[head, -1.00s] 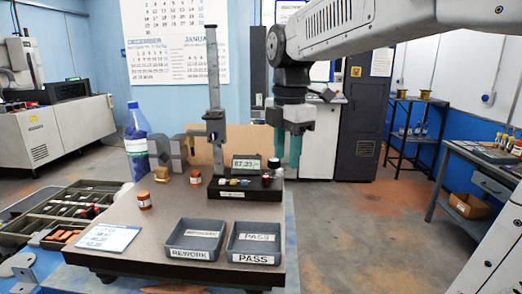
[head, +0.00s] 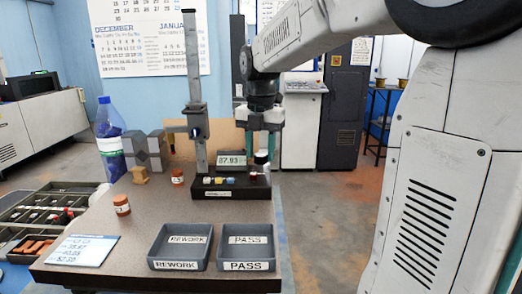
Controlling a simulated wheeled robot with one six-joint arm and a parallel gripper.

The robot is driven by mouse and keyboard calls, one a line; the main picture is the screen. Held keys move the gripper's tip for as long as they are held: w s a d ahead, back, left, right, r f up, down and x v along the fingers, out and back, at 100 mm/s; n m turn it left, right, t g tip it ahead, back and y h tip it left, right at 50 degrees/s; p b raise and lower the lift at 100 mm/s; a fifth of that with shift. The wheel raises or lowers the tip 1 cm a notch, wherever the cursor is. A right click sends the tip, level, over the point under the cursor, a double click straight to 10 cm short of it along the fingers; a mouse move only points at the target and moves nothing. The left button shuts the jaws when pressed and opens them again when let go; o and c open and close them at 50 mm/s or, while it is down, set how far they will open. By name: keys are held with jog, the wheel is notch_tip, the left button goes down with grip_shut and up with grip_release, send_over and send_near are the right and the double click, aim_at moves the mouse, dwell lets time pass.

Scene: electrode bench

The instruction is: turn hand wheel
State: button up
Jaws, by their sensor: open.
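A tall grey height gauge (head: 194,70) stands upright at the back of the bench, with a dark slider (head: 197,125) partway up its column. I cannot make out a distinct hand wheel; any small knob on the slider is too small to tell. My gripper (head: 261,150) points down, right of the gauge column and apart from it. Its two teal fingers are open. A small dark bottle with a pale cap (head: 261,160) shows between or behind the fingertips; I cannot tell which. A digital display (head: 231,160) reading about 87.93 stands left of my gripper.
A black holder (head: 235,194) with small coloured pieces sits below the gauge. Grey REWORK (head: 178,265) and PASS (head: 246,266) trays are in front. Two amber jars (head: 122,205), a blue bottle (head: 110,140) and a parts organiser (head: 40,205) are left. The bench middle is clear.

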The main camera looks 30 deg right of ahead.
jog(key=shift+f, duration=0.2)
jog(key=c, duration=0.7)
jog(key=shift+m, duration=0.3)
